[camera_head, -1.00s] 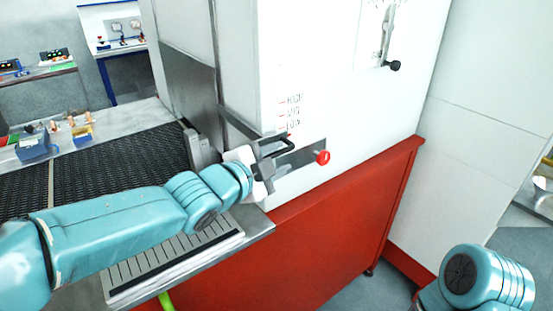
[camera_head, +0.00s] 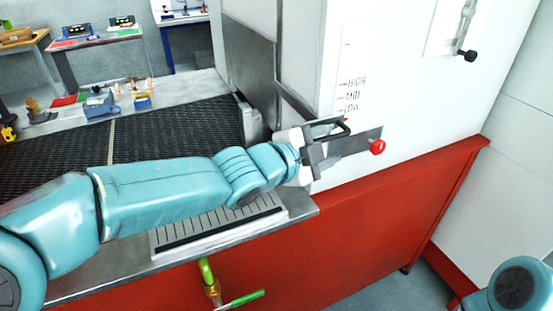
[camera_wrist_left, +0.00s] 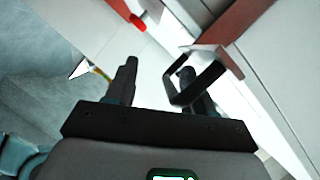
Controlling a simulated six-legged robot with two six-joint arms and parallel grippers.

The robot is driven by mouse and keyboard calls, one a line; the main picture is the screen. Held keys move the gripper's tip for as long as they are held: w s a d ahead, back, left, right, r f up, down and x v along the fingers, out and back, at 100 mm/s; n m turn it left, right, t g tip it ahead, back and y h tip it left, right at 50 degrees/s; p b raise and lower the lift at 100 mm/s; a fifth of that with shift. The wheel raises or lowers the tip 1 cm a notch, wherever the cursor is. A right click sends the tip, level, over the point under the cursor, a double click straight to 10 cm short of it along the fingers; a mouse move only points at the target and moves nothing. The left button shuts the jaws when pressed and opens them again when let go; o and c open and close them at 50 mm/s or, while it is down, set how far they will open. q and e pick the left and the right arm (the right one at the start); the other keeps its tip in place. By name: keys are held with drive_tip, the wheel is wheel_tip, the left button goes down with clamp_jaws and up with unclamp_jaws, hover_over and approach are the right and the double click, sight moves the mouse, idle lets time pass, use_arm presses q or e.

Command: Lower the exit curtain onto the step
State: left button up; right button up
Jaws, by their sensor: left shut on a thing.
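My left gripper (camera_head: 318,145) is at the white machine's front, below the HIGH, MID and LOW marks (camera_head: 352,96). It is shut on the black loop handle (camera_head: 335,128), beside a grey plate (camera_head: 355,143) with a red knob (camera_head: 377,147). In the left wrist view the handle (camera_wrist_left: 212,82) loops around one finger of the gripper (camera_wrist_left: 158,80). A dark grey panel (camera_head: 252,72), perhaps the exit curtain, stands at the machine's end above the mesh belt (camera_head: 178,130). My arm hides part of its lower area. I cannot make out the step clearly. My right gripper is out of view.
A grated tray (camera_head: 215,228) lies on the metal ledge under my left arm. A green-handled valve (camera_head: 240,300) sticks out below. A black-knobbed lever (camera_head: 468,54) is high on the white front. Small items stand beyond the belt. Free floor lies right of the red base (camera_head: 400,200).

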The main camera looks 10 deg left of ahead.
use_arm(q)
drive_tip(key=p+v, duration=0.7)
drive_tip(key=v, duration=1)
drive_tip(key=shift+s+a, duration=0.25)
idle(0.5)
drive_tip(key=shift+r, duration=0.1)
idle(0.4)
drive_tip(key=v, duration=1.6)
